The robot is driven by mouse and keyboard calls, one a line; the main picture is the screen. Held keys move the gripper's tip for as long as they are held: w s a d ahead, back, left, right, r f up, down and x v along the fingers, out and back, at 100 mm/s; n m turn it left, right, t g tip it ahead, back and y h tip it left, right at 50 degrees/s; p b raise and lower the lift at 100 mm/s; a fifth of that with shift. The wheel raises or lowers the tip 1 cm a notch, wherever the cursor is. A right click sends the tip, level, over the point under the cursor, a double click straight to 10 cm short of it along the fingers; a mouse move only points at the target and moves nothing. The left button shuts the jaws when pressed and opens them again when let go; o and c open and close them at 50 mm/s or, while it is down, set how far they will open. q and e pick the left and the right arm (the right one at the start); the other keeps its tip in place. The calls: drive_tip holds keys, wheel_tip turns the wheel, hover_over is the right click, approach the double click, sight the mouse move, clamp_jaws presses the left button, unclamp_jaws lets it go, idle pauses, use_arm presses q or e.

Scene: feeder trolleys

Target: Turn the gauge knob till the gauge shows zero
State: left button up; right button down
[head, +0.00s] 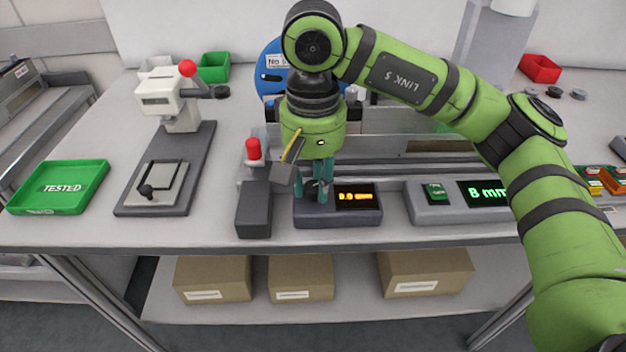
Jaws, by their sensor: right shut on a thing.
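The gauge (337,219) is a dark box at the front middle of the table. Its display (357,196) shows amber digits that look like 0.0, but they are too small to read surely. My right gripper (318,190) points down over the left part of the gauge, with its teal fingers shut on the dark gauge knob (319,188). The fingers and the wrist above hide most of the knob. My left gripper is not in view.
A dark block (254,208) with a red-capped post (253,150) stands close left of the gauge. A grey box reading 8 mm (444,214) stands to the right. A hand press (168,190) and a green TESTED tray (58,187) are at the left.

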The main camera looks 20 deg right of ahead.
sight(313, 186)
drive_tip(key=c, duration=1)
unclamp_jaws()
drive_tip(key=shift+o, duration=0.2)
wheel_tip(313, 186, up, 12)
